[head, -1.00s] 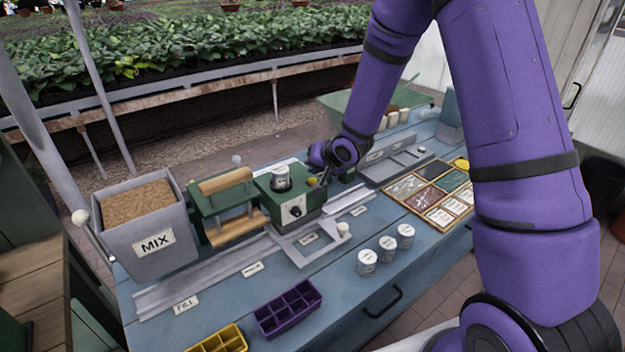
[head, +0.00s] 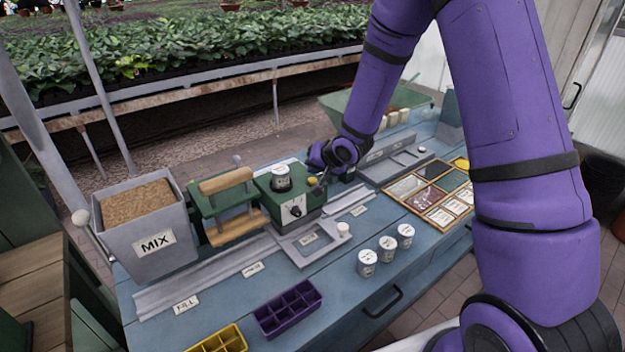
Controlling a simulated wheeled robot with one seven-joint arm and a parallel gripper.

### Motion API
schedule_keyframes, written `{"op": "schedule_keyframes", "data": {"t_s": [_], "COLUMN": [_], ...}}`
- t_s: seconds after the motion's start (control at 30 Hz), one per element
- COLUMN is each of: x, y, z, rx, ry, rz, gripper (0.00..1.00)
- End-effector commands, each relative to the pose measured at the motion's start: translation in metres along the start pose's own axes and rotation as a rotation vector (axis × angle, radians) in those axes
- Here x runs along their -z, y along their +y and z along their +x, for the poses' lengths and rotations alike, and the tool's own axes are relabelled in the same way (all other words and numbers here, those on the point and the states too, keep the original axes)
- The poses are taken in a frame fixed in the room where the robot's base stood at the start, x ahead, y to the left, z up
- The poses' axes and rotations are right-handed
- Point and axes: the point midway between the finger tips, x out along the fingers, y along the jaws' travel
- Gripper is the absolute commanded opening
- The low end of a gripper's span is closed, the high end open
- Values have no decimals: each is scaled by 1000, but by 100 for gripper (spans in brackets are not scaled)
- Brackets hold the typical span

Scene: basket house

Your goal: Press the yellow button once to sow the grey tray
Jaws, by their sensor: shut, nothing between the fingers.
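The yellow button (head: 312,181) is a small yellow spot on the right side of the green seeder (head: 290,205), which has a labelled white cup on top and a black dial in front. My gripper (head: 321,183) is shut and empty, with its tips right beside the button. I cannot tell whether they touch it. A flat grey frame (head: 291,252) with a white knob lies in front of the seeder. I cannot tell whether it is the grey tray or whether a tray sits inside the seeder.
A grey MIX bin (head: 155,243) and a green press with wooden bars (head: 228,205) stand to the left. White pots (head: 387,249), a purple tray (head: 288,308) and a yellow tray (head: 218,341) sit along the front. A divided seed box (head: 437,195) lies to the right.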

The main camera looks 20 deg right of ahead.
Motion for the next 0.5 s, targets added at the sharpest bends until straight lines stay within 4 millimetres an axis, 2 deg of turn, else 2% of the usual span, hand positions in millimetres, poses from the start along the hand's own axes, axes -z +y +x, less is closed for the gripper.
{"op": "schedule_keyframes", "data": {"t_s": [0.5], "x": [-5], "y": [4], "z": [6], "rx": [0], "ry": [-1], "rz": [1], "gripper": [0]}}
